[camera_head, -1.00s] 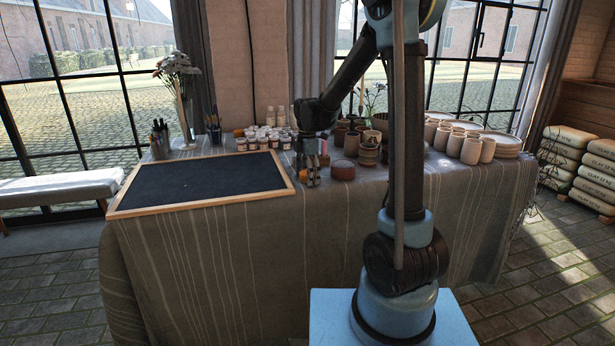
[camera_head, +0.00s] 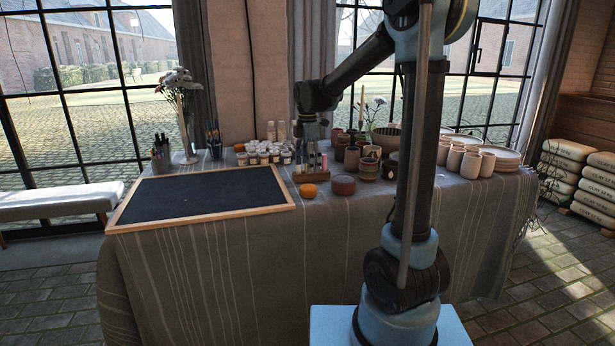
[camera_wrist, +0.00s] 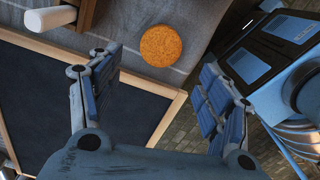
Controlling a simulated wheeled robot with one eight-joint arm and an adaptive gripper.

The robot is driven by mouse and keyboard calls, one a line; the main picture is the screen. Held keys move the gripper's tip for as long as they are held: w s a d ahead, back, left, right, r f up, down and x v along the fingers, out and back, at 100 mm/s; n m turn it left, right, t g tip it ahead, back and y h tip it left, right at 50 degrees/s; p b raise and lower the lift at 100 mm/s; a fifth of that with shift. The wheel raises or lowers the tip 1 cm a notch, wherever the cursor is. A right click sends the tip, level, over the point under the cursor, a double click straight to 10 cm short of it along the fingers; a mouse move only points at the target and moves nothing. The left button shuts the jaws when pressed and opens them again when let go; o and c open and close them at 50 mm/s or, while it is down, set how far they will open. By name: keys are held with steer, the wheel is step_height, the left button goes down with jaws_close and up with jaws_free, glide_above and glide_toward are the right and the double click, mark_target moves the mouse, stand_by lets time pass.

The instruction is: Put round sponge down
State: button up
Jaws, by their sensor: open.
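The round sponge (camera_head: 308,191) is orange and lies on the cloth-covered table (camera_head: 330,215), between the framed dark board and a reddish-brown bowl. It also shows in the wrist view as an orange disc (camera_wrist: 161,46), apart from the fingers. My gripper (camera_wrist: 165,95) is open, with its two blue-padded fingers spread wide and nothing between them. In the head view my gripper (camera_head: 309,150) is above and behind the sponge; its fingers are hard to make out there against the objects behind.
The wood-framed dark board (camera_head: 200,193) lies left of the sponge. The reddish-brown bowl (camera_head: 343,185) stands close on its right. Several small paint jars (camera_head: 263,152) stand behind, and several clay pots and cups (camera_head: 368,165) stand to the right. Free cloth lies in front of the sponge.

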steer(key=s+d+m+t, duration=0.1)
steer(key=s+d+m, duration=1.1)
steer(key=s+d, duration=0.4)
steer(key=s+d+f+m, duration=0.3)
steer(key=s+f+m, duration=0.2)
steer(key=s, duration=0.2)
steer(key=s+d+f+m+t, duration=0.1)
steer(key=s+d+f+m, duration=0.1)
steer(key=s+f+m, duration=0.4)
steer(key=s, duration=0.2)
steer(key=shift+s+d+f, duration=0.25)
steer(key=shift+s+d, duration=0.05)
steer(key=shift+d, duration=0.1)
steer(key=shift+w+f, duration=0.2)
steer(key=shift+w, duration=0.25)
steer(key=shift+o, duration=0.6)
